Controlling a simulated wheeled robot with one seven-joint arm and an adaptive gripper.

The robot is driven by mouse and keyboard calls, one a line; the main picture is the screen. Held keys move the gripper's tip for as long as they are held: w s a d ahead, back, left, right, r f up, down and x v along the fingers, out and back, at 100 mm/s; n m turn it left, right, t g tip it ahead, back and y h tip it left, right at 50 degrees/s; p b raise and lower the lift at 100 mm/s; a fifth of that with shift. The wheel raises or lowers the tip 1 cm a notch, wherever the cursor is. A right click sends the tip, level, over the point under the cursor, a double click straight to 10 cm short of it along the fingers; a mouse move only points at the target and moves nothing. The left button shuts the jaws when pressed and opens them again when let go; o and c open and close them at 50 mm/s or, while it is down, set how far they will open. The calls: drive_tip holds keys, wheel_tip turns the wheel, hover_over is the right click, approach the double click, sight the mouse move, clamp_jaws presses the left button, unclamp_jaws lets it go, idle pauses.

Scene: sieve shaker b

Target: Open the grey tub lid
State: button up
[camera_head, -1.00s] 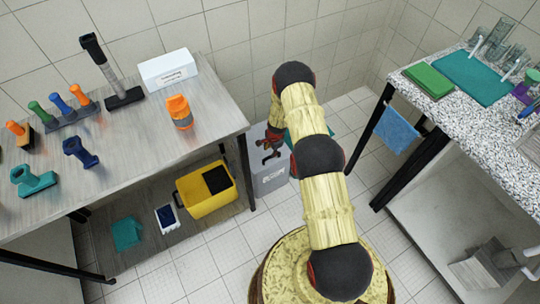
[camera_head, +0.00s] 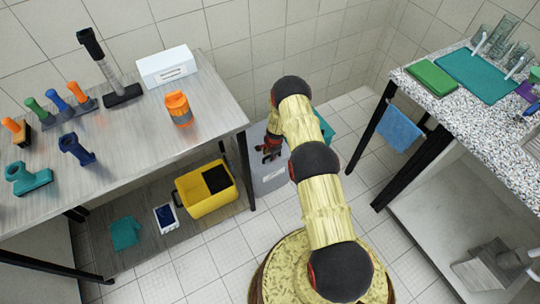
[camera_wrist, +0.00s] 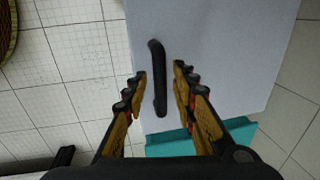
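The grey tub (camera_head: 270,177) stands on the floor between the two tables, partly hidden by my arm. In the wrist view its pale grey lid (camera_wrist: 225,45) fills the upper middle, with a black bar handle (camera_wrist: 158,80) on it. My gripper (camera_wrist: 161,78) is open, with one finger on each side of the handle's lower part. I see a gap between the handle and each finger, wider on the left. In the head view my gripper (camera_head: 270,150) is small and dark, over the tub. The lid looks shut.
A teal item (camera_wrist: 170,145) lies beside the tub, partly behind my gripper. The left table's leg (camera_head: 246,170) stands close to the tub, and a yellow bucket (camera_head: 210,200) sits on its lower shelf. The floor (camera_head: 350,125) to the right is clear.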

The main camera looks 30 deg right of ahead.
drive_tip(key=c, duration=0.6)
clamp_jaws()
